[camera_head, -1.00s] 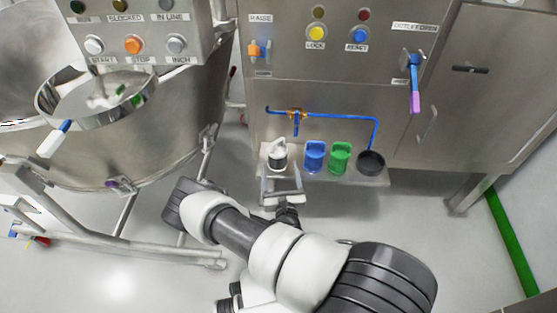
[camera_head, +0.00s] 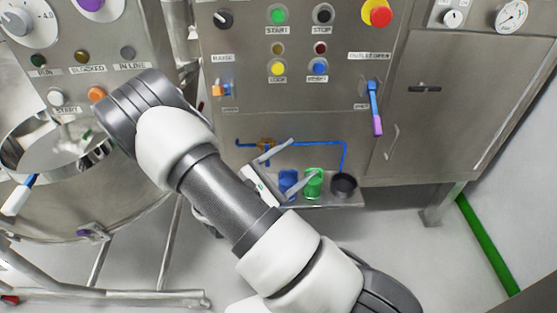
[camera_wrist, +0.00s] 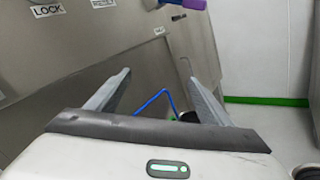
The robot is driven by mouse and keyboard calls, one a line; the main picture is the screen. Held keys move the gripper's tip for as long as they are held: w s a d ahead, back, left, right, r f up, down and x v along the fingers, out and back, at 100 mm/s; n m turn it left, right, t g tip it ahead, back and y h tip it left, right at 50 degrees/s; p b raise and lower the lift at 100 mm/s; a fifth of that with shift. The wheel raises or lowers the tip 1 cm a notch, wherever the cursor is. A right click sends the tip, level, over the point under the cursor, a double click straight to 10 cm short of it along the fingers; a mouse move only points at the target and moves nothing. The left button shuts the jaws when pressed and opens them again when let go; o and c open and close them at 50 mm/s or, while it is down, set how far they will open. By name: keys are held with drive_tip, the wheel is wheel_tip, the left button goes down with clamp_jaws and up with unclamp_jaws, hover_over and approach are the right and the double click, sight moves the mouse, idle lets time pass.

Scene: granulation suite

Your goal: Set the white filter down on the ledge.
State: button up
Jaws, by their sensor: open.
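The white filter cannot be made out now; its earlier spot at the left end of the ledge (camera_head: 345,203) is behind my gripper and arm in the head view. My gripper (camera_head: 303,157) is open, in front of and above the left part of the ledge. In the wrist view the fingers of my gripper (camera_wrist: 155,68) stand wide apart with nothing between the tips.
A blue cup (camera_head: 289,180), a green cup (camera_head: 313,185) and a black round holder (camera_head: 344,184) stand on the ledge. A blue pipe (camera_head: 318,144) runs above them. A purple-tipped outlet handle (camera_head: 376,115) hangs at right. A steel vessel (camera_head: 130,230) stands at left.

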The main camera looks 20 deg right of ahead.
drive_tip(key=s+r+m+g+y, duration=0.85)
drive_tip(key=s+r+m, duration=0.2)
drive_tip(key=s, duration=0.25)
drive_tip(key=s+a+r+m+t+y, duration=0.2)
drive_tip(key=a+r+m+t+y, duration=0.1)
drive_tip(key=a+r+y, duration=0.1)
drive_tip(key=s+a+r+m+t+y, duration=0.3)
drive_tip(key=a+r+t+y, duration=0.1)
drive_tip(key=a+r, duration=0.3)
drive_tip(key=shift+s+a+r+y, duration=0.3)
drive_tip(key=shift+a+y, duration=0.1)
drive_tip(key=shift+y, duration=0.15)
